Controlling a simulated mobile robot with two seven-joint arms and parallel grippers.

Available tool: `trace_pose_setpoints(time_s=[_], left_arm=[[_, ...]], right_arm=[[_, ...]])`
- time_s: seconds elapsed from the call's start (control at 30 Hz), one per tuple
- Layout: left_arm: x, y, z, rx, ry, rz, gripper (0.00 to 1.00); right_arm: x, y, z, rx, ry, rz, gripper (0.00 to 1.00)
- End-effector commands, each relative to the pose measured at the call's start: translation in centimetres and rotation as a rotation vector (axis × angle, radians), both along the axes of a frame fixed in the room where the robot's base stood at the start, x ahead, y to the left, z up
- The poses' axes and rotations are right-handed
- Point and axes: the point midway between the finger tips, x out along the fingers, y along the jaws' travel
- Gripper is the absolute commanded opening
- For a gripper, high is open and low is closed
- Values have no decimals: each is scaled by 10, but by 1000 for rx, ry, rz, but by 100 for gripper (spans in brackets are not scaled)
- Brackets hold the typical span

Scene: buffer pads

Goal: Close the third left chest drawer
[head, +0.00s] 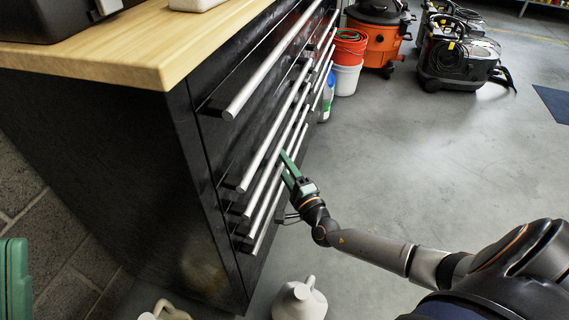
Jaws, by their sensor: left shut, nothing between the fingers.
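The black chest (110,170) stands on the left with a wooden top. Its front has several long silver drawer handles. The third handle from the top (255,198) belongs to the third left drawer. I cannot tell from this angle how far that drawer stands out. My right gripper (283,162) has its green fingers apart at the lower handles, in front of the drawer fronts. I see nothing between them and cannot tell if they touch a handle. My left gripper (15,280) is at the lower left edge, partly cut off, shut and empty, beside the chest's side.
White jugs (300,300) stand on the floor near the chest's front corner. Buckets (348,62), an orange vacuum (378,38) and black machines (455,60) stand behind. The grey floor right of the chest is mostly clear. A brick wall (45,235) is at the left.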

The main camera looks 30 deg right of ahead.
Motion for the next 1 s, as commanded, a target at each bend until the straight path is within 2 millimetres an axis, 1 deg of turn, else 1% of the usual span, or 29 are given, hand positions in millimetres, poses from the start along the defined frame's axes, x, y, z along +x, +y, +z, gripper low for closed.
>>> trace_pose_setpoints(time_s=[0.27,0.37,0.47,0.8,0.9,1.0], left_arm=[[0,-1,-1,7,2,-2,0],[0,-1,2,7,2,-4,0],[0,0,8,3,4,-5,0],[-1,3,30,-20,-2,-13,0],[-1,3,34,-22,-3,-13,0],[-2,4,35,-21,-6,-12,0]], right_arm=[[-1,-1,0,-1,-1,-2,51],[-6,-1,0,-1,1,-2,51],[-20,0,-1,-2,2,-1,51],[-92,7,-11,-2,4,-1,51],[-107,9,-14,-1,2,-1,51],[-117,10,-16,-1,1,-1,51]])
